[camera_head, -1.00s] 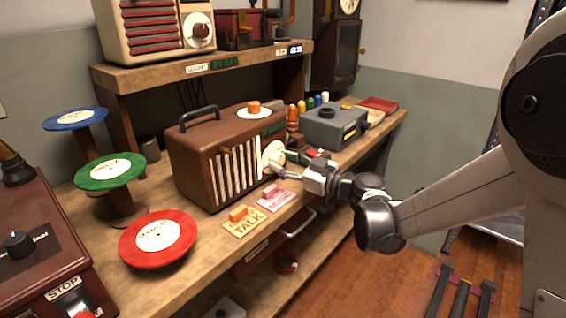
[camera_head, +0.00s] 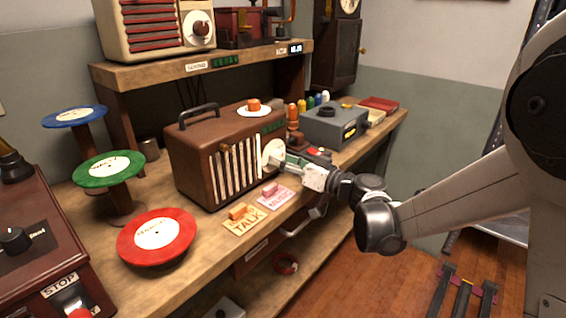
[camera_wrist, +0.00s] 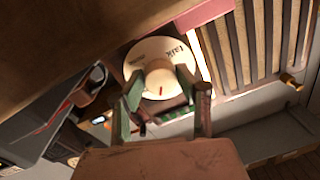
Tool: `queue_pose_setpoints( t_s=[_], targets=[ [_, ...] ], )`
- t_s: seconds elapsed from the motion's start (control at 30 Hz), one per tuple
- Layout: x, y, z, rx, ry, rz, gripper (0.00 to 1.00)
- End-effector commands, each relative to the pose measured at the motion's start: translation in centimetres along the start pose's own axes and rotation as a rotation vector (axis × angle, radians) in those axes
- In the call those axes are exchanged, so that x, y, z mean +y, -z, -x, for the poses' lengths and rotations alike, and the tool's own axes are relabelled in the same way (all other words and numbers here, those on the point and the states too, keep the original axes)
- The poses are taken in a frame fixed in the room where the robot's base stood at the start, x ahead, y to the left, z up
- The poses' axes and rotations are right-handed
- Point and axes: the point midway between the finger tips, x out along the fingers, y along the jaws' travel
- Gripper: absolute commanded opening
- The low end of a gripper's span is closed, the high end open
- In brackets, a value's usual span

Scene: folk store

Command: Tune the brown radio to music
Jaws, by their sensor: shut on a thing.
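The brown radio (camera_head: 197,165) stands on the wooden bench, its light-slatted front facing the bench's front edge. A round cream dial (camera_head: 271,151) is at the right end of its front. In the wrist view the dial (camera_wrist: 150,55) reads "Talk" at its upper right; lettering at its left is too small to read. Its raised centre knob (camera_wrist: 160,78) has a red mark pointing toward the bottom of the picture. My gripper (camera_wrist: 160,88) is shut on the knob, one green-padded finger on each side. It also shows in the head view (camera_head: 284,162), partly covering the dial.
A yellow TALK card (camera_head: 240,228) and a pink MUSIC card (camera_head: 284,201) lie before the radio. A grey box (camera_head: 330,130) stands to its right. A red disc (camera_head: 180,245) and a green disc (camera_head: 110,182) are at left. A shelf is behind.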

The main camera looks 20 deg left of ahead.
Motion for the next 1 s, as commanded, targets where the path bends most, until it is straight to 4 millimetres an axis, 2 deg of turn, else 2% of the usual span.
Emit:
queue_pose_setpoints(
  t_s=[1.0],
  targets=[
    [-0.30, -0.06, 0.04, 0.054, -0.011, -0.962, 0.06]
  ],
)
